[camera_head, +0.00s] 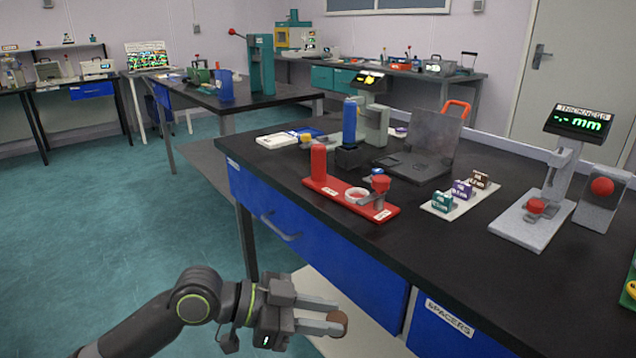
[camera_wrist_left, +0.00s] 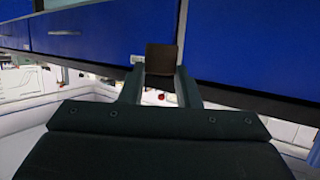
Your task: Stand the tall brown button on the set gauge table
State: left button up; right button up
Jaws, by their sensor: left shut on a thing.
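The brown button (camera_head: 338,322) is held at the tips of my left gripper (camera_head: 334,318), in front of the bench and below its top. In the left wrist view the button (camera_wrist_left: 161,58) shows as a dark brown block between the two fingers of my left gripper (camera_wrist_left: 158,85). A grey gauge (camera_head: 532,224) with a red knob and a display marked THICKNESS stands at the right of the bench top. Its display reads dashes and mm. I cannot tell from the label whether it is the set gauge. My right gripper is out of view.
A red base (camera_head: 335,190) with a red post and white ring stands near the bench's front edge. Coloured spacer blocks (camera_head: 461,191) sit on a white plate between it and the gauge. Blue drawers (camera_head: 318,248) form the bench front, close to my left gripper.

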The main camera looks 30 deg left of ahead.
aim_at(317, 138)
jog(key=j+z, duration=0.4)
jog(key=j, duration=1.35)
jog(key=k, duration=0.05)
